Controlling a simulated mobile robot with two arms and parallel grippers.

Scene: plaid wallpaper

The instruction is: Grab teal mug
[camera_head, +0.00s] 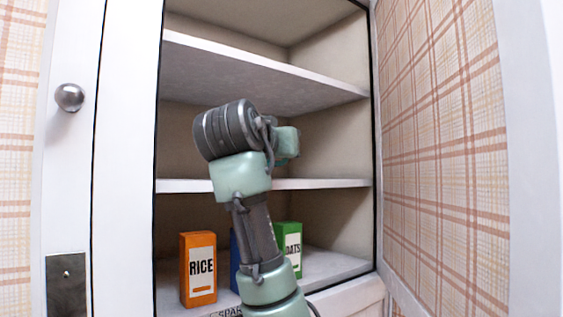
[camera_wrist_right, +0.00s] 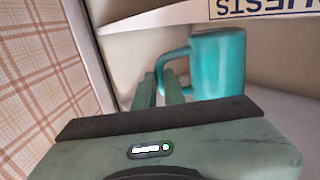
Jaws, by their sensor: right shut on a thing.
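The teal mug (camera_wrist_right: 217,65) shows in the right wrist view, against the shelf board (camera_wrist_right: 165,15), with its handle toward the left. My right gripper (camera_wrist_right: 160,90) is at the handle, its two fingers close together and shut on it. The mug's far side is hidden. In the head view my right arm reaches into the cupboard at the middle shelf (camera_head: 322,184). My left gripper is not in view.
On the lower shelf stand an orange rice box (camera_head: 198,268), a mostly hidden blue box (camera_head: 234,262) and a green oats box (camera_head: 291,247), behind or beside my arm. An upper shelf (camera_head: 265,75) is above. The white door frame (camera_head: 125,160) bounds the cupboard's left.

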